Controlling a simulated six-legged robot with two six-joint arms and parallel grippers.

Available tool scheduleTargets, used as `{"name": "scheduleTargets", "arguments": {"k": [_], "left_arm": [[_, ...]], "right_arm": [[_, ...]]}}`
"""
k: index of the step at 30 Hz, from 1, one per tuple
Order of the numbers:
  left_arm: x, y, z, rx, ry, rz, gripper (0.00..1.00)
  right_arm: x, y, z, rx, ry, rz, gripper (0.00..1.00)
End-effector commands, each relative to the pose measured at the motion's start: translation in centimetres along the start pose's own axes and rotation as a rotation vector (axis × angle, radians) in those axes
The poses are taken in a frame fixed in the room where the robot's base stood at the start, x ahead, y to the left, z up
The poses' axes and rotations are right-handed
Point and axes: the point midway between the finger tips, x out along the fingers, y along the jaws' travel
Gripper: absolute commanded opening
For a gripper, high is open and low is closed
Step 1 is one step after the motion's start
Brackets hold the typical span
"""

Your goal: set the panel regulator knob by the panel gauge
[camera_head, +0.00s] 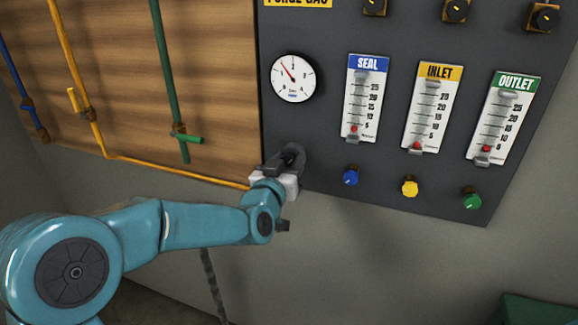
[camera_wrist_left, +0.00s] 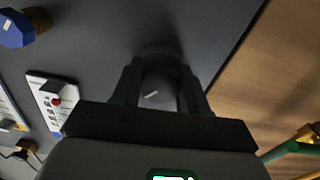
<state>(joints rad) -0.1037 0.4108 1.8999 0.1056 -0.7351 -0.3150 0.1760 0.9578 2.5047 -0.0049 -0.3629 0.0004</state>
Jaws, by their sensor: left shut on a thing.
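The round white panel gauge (camera_head: 293,78) is on the dark panel in the head view, its red needle pointing up and to the left, short of the 2 at the top. My left gripper (camera_head: 291,158) is at the panel's lower left edge, below the gauge. It hides the regulator knob in the head view. In the left wrist view the dark regulator knob (camera_wrist_left: 160,92), with a white mark on its face, sits between the two fingers of my left gripper (camera_wrist_left: 160,78). The fingers are shut on it. My right gripper is not in view.
The seal (camera_head: 363,98), inlet (camera_head: 433,108) and outlet (camera_head: 503,117) flowmeters stand to the right of the gauge. Below them are blue (camera_head: 351,177), yellow (camera_head: 410,187) and green (camera_head: 472,201) knobs. Coloured pipes, one of them orange (camera_head: 140,164), run at the left.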

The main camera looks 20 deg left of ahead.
Motion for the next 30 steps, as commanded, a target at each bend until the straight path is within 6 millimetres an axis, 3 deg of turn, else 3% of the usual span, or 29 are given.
{"name": "scheduleTargets", "arguments": {"k": [5,6,8,9,20,23,30], "left_arm": [[0.0,0.1,0.3,0.0,-0.009,0.002,0.13],[0.0,0.1,0.3,-0.001,-0.009,0.002,0.46],[-0.1,0.1,0.3,-0.001,-0.009,0.002,0.66],[0.0,0.1,0.3,-0.001,-0.008,0.001,0.69],[-0.7,0.0,0.1,-0.002,-0.004,0.001,0.69],[-2.4,0.0,0.3,-0.002,-0.004,0.001,0.69],[-8.8,0.0,0.3,-0.001,-0.003,0.002,0.69]], "right_arm": [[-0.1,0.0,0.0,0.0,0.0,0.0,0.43],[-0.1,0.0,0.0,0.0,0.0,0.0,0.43],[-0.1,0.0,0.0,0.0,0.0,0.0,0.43],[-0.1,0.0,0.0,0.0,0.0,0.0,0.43],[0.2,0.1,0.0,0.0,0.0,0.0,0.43],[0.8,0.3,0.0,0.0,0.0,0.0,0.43],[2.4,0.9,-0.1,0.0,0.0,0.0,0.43]]}}
